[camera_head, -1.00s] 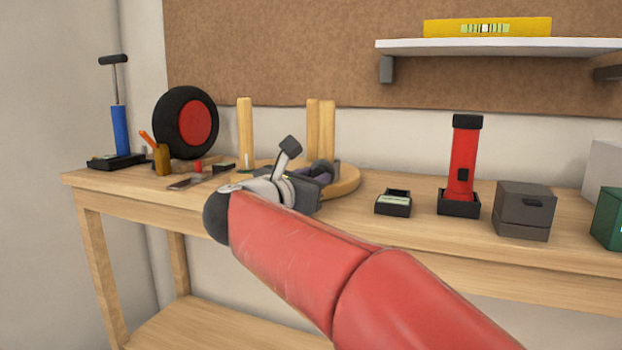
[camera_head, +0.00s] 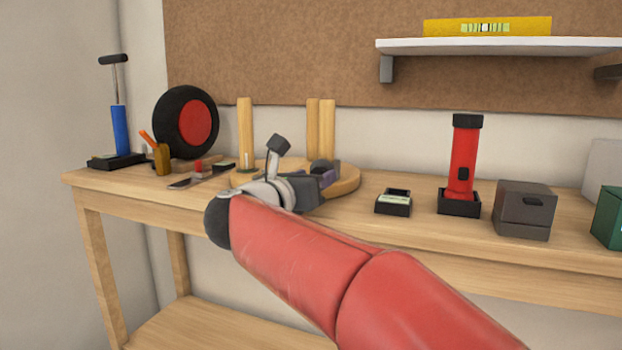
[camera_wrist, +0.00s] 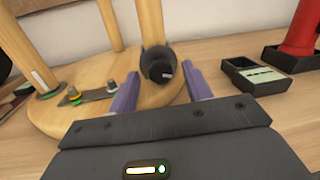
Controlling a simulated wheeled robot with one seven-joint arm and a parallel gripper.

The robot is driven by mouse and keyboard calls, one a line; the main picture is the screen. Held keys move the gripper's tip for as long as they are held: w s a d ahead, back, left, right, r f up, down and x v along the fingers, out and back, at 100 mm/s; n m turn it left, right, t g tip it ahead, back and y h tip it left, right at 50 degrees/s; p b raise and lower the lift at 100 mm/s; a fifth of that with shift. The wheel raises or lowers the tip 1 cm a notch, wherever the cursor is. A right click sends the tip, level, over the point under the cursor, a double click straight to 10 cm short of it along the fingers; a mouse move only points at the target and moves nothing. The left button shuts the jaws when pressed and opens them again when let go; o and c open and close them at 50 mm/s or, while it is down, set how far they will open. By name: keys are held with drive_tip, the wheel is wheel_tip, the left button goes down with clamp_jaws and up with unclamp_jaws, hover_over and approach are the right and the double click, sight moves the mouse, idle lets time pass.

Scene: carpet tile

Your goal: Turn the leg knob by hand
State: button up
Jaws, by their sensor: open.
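A round wooden stool seat (camera_wrist: 60,118) lies upturned on the bench with its legs pointing up; it also shows in the head view (camera_head: 349,183). A dark round leg knob (camera_wrist: 158,64) with a pale mark sits at the foot of the middle leg (camera_wrist: 150,20) in the wrist view. My gripper (camera_wrist: 162,84) is open, its two purple fingers apart to the left and right of the knob and nearer the camera. I cannot tell whether either finger touches it. In the head view my wrist hides much of the seat and gripper.
A metal strip with small knobs (camera_wrist: 90,96) lies left of my fingers. A small black box (camera_head: 393,203), a red torch (camera_head: 463,160) and a grey box (camera_head: 524,208) stand to the right. A wheel (camera_head: 186,122) and blue pump (camera_head: 119,130) stand left.

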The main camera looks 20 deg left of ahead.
drive_tip(key=v, duration=0.8)
drive_tip(key=shift+b, duration=0.4)
drive_tip(key=shift+w+d, duration=0.1)
drive_tip(key=shift+w, duration=0.05)
